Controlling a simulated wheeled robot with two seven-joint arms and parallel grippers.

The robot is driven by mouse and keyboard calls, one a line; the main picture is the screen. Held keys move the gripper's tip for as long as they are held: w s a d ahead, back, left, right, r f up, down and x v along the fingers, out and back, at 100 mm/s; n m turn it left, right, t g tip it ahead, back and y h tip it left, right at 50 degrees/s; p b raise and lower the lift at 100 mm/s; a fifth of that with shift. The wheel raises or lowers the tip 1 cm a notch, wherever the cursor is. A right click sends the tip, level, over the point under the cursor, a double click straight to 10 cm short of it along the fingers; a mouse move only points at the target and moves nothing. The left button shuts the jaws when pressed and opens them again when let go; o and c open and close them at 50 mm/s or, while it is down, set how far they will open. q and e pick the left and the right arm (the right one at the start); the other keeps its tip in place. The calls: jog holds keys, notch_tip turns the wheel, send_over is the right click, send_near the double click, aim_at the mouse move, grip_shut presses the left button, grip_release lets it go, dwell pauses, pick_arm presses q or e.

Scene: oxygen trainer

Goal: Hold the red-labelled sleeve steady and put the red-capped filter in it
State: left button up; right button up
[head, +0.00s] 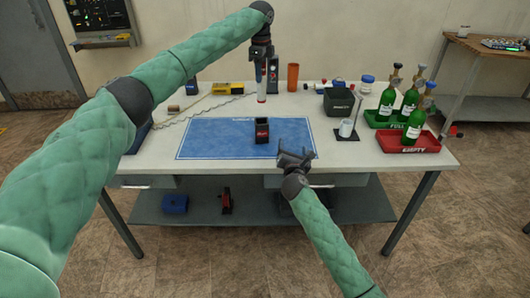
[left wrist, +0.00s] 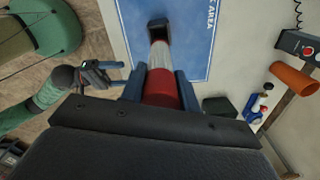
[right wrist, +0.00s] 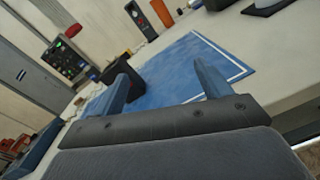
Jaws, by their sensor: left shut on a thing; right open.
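The red-labelled sleeve (head: 262,131) is a black open-topped block standing on the blue mat (head: 215,145). It also shows in the left wrist view (left wrist: 158,27) and, partly behind a finger, in the right wrist view (right wrist: 128,66). My left gripper (head: 261,74) is shut on the red-capped filter (head: 261,91), a pale tube hanging upright above the mat, behind and higher than the sleeve. Its red cap (left wrist: 160,88) is between the fingers in the left wrist view. My right gripper (head: 294,155) is open and empty, to the right and in front of the sleeve, apart from it.
An orange cylinder (head: 292,77) and a black box (head: 338,101) stand at the back. Green bottles stand by a green tray and a red tray (head: 410,144) at the right. The mat around the sleeve is clear.

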aim_at(262, 133)
jog(key=a+n, duration=0.2)
jog(key=a, duration=0.1)
jog(key=a+f+n+y, duration=0.1)
jog(key=a+n, duration=0.1)
jog(key=a, duration=0.1)
jog(key=a+n+y, duration=0.1)
jog(key=a, duration=0.3)
jog(key=shift+w+f+n, duration=0.15)
jog(key=shift+f+n, duration=0.1)
jog(key=shift+n, duration=0.15)
jog(key=shift+w+a, duration=0.1)
jog(key=shift+w, duration=0.15)
jog(key=w, duration=1.1)
jog(key=shift+w+a, duration=0.15)
jog(key=shift+a, duration=0.25)
